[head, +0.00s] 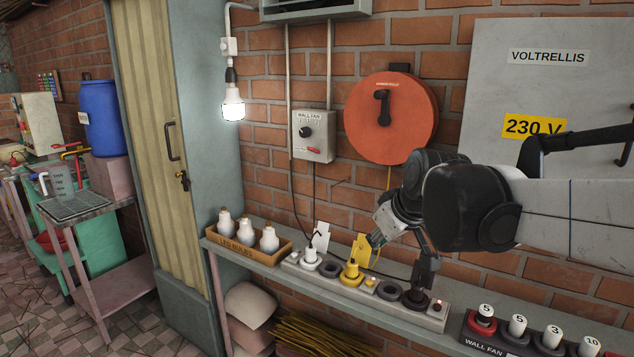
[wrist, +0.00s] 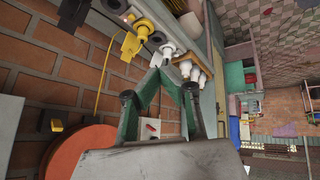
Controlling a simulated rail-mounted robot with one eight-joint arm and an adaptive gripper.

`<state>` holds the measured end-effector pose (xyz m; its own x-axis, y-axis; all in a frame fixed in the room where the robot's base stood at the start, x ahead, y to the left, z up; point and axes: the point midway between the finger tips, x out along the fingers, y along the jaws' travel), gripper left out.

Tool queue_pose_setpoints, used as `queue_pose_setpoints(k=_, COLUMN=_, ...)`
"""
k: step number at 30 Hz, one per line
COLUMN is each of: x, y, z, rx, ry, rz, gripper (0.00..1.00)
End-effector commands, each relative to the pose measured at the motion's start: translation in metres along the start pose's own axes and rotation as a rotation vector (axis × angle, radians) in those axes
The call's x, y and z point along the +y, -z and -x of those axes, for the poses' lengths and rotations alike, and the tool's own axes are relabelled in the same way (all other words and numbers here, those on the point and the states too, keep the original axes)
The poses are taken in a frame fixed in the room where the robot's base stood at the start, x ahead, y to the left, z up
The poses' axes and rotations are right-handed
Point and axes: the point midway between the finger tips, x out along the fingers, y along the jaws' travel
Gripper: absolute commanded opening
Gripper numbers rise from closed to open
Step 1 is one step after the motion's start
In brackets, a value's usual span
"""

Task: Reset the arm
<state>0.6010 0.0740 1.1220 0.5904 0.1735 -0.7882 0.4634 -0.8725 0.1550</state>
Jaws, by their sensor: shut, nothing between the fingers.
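My gripper (head: 373,240) hangs in front of the brick wall, above the long grey socket strip (head: 326,292). It points down and to the left, close to the yellow plug and its yellow tag (head: 361,250) in the head view. I cannot tell whether it touches them. In the wrist view my gripper (wrist: 158,76) has its green fingers meeting at the tips, with nothing between them. My arm reaches in from the right, bent at the wrist.
A box of LED bulbs (head: 245,250) stands left on the shelf (head: 218,236). A red-orange reel (head: 391,117) and a wall fan control (head: 314,136) hang behind. A grey 230 V cabinet (head: 550,85) is at right. A lit bulb (head: 233,104) hangs left.

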Motion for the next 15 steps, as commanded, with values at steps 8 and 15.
queue_pose_setpoints(k=8, x=-0.018, y=-0.086, z=0.048, rx=-0.031, ry=-0.056, rz=-0.175, gripper=0.00)
queue_pose_setpoints(k=15, x=-0.037, y=-0.162, z=0.071, rx=-0.051, ry=-0.109, rz=-0.327, gripper=0.00)
